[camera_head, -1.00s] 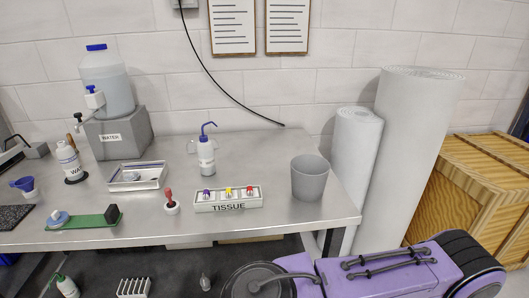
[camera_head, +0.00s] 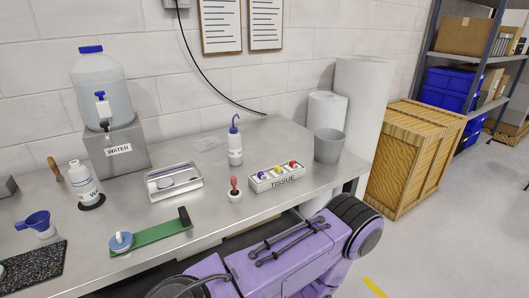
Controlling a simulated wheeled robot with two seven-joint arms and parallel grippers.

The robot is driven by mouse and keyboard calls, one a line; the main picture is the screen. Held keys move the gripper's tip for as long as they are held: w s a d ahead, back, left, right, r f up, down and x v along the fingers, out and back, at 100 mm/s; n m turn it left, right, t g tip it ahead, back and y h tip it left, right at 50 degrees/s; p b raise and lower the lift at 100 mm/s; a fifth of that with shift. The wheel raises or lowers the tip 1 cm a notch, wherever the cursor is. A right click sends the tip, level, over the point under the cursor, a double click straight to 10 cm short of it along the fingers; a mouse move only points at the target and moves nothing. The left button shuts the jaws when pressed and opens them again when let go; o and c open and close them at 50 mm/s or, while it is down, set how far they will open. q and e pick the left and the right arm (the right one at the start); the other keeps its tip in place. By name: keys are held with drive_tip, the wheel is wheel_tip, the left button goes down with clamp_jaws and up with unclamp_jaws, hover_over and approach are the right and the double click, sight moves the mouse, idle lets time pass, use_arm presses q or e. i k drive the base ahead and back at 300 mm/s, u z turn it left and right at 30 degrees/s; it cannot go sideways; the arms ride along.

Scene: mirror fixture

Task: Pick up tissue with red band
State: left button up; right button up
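The tissue with the red band (camera_head: 292,164) is the rightmost of three small rolled tissues in a white holder labelled TISSUE (camera_head: 285,181). The holder stands near the front edge of the metal table, towards its right end. A yellow-banded tissue (camera_head: 276,169) is in the middle and a purple-banded one (camera_head: 261,175) is at the left. Neither of my grippers shows in the head view.
A grey bin (camera_head: 328,146) stands right of the holder. A red-handled stamp-like tool (camera_head: 234,190) and a wash bottle (camera_head: 235,147) stand to its left and behind. My purple body part is below the table edge. A wooden crate (camera_head: 412,158) stands on the floor at right.

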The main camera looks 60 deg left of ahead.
sight(292, 166)
drive_tip(key=k, duration=0.15)
drive_tip(key=u, duration=1.1)
